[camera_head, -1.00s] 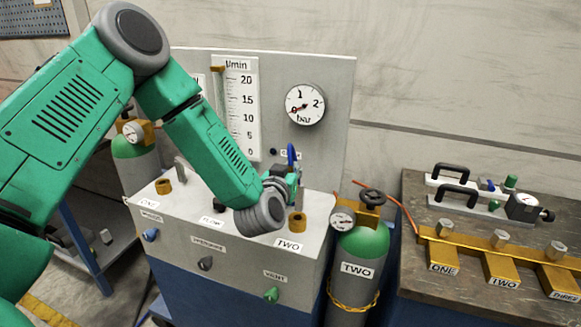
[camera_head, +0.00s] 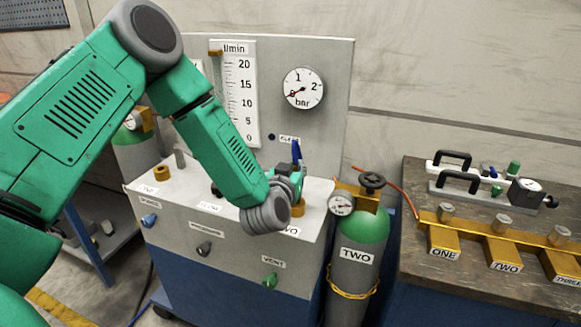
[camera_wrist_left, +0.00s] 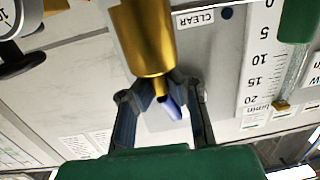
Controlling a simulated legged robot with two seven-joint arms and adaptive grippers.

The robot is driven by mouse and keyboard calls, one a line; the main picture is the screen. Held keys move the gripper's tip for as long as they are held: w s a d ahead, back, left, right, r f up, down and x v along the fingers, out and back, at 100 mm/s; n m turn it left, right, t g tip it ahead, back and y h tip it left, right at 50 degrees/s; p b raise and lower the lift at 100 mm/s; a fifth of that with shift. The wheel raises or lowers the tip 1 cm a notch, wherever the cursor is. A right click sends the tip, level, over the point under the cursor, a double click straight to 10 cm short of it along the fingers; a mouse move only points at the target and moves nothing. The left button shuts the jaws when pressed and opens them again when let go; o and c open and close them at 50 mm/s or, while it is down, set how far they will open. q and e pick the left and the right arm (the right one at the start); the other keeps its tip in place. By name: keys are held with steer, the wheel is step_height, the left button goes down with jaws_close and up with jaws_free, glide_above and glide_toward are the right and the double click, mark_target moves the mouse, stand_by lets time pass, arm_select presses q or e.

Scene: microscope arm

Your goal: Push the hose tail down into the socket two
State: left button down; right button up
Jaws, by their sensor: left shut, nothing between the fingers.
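My left gripper (camera_head: 294,178) is at socket two on the right end of the grey panel box, partly hidden by its own wrist. The blue hose (camera_head: 296,150) stands upright just above the fingers. The brass socket two (camera_head: 298,209) shows beside the wrist, behind the TWO label. In the left wrist view, which is upside down, a brass cylinder (camera_wrist_left: 143,42) comes in from the top with a narrower brass end, and a blue piece (camera_wrist_left: 170,107) shows past it. The gripper (camera_wrist_left: 160,82) also shows there, its fingertips together at the brass end. My right gripper is out of view.
The panel board (camera_head: 330,140) with a dial gauge (camera_head: 303,88) rises behind. A green-topped cylinder (camera_head: 362,240) stands close right of the box. The bench (camera_head: 420,290) at right holds a brass manifold (camera_head: 500,235). Brass socket one (camera_head: 161,173) is at the box's left.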

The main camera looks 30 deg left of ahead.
arm_select(q)
steer(key=shift+d+r, duration=0.2)
steer(key=shift+d, duration=0.7)
steer(key=shift+a+f, duration=0.15)
steer(key=shift+a, duration=0.4)
steer(key=shift+a+f, duration=0.15)
steer(key=shift+a, duration=0.35)
steer(key=shift+d+r, duration=0.1)
steer(key=shift+d, duration=0.3)
steer(key=shift+d+r, duration=0.15)
steer(key=shift+d, duration=0.55)
steer(key=shift+a+f, duration=0.2)
steer(key=shift+a, duration=0.45)
steer(key=shift+d+r, duration=0.15)
steer(key=shift+d, duration=0.35)
steer(key=shift+a+f, duration=0.3)
steer(key=shift+f, duration=0.3)
steer(key=shift+d+f+b, duration=0.2)
steer(key=shift+d+b, duration=0.2)
steer(key=shift+b, duration=0.05)
steer(key=shift+d+r, duration=0.15)
steer(key=shift+d, duration=0.05)
steer(key=shift+a+r+p, duration=0.15)
steer(key=shift+r+p, duration=0.2)
steer(key=shift+p, duration=0.1)
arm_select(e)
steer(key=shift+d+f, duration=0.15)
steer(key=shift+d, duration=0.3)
